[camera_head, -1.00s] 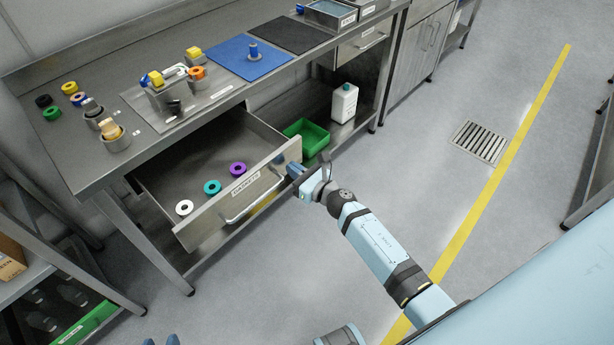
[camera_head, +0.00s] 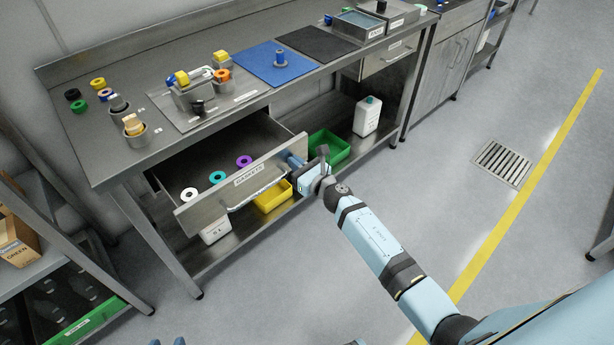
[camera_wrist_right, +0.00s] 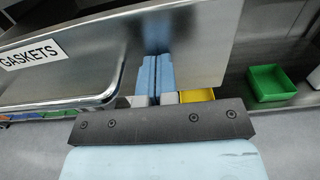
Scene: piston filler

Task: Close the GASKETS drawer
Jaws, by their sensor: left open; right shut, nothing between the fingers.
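The GASKETS drawer (camera_head: 215,203) is partly open below the steel workbench. Its label (camera_head: 262,172) and bar handle (camera_head: 258,192) face outward. A white ring (camera_head: 189,194), a teal ring (camera_head: 217,177) and a purple ring (camera_head: 244,161) lie inside. My right gripper (camera_head: 293,163) is shut and empty, its fingertips against the right part of the drawer front, beside the handle. The right wrist view shows the blue fingers (camera_wrist_right: 155,72) together at the drawer front (camera_wrist_right: 205,50), right of the handle. My left gripper (camera_head: 167,342) shows only its fingertips, apart, at the bottom edge.
The workbench (camera_head: 150,165) holds cups, coloured rings, a blue mat (camera_head: 275,62) and a dark mat (camera_head: 318,43). A yellow bin (camera_head: 272,197), a green bin (camera_head: 328,147) and a white jug (camera_head: 367,116) are on the lower shelf. The floor in front is clear.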

